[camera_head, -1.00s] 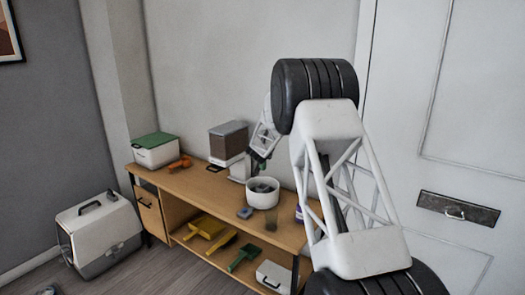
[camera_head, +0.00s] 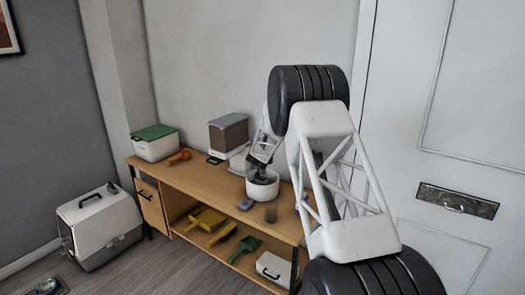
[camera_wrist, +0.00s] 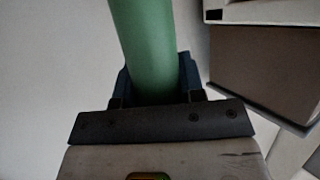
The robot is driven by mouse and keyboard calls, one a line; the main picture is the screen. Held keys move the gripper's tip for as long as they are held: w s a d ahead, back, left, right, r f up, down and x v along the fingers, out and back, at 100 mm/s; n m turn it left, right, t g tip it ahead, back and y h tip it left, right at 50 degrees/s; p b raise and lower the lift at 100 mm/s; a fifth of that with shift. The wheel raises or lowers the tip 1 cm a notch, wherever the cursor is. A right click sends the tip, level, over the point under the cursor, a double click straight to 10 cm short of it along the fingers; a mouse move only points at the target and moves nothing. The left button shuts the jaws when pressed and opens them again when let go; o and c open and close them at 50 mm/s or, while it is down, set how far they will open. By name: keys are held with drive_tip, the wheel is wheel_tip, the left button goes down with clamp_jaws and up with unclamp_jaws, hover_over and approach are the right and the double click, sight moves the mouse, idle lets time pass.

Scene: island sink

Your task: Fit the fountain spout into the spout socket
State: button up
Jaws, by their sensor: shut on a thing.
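The wrist view shows a smooth green tube (camera_wrist: 145,45), which I take to be the fountain spout. My gripper (camera_wrist: 153,88) is shut on it, with a dark jaw on each side. In the head view my gripper (camera_head: 260,163) is over the white round fountain bowl (camera_head: 263,190) on the wooden bench. The held spout is too small and dark to make out clearly there. The spout socket is not visible, and I cannot tell whether the spout touches it.
A brown-and-white bin (camera_head: 229,137) stands behind the bowl. A green-lidded box (camera_head: 154,144) and an orange object (camera_head: 180,156) are at the bench's left. A grey block (camera_head: 245,204) and a glass (camera_head: 271,212) stand in front. Scoops (camera_head: 206,220) lie on the lower shelf.

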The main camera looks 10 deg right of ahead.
drive_tip(key=shift+f, duration=2.15)
drive_tip(key=o, duration=1)
drive_tip(key=shift+r, duration=0.15)
drive_tip(key=shift+r, duration=3.35)
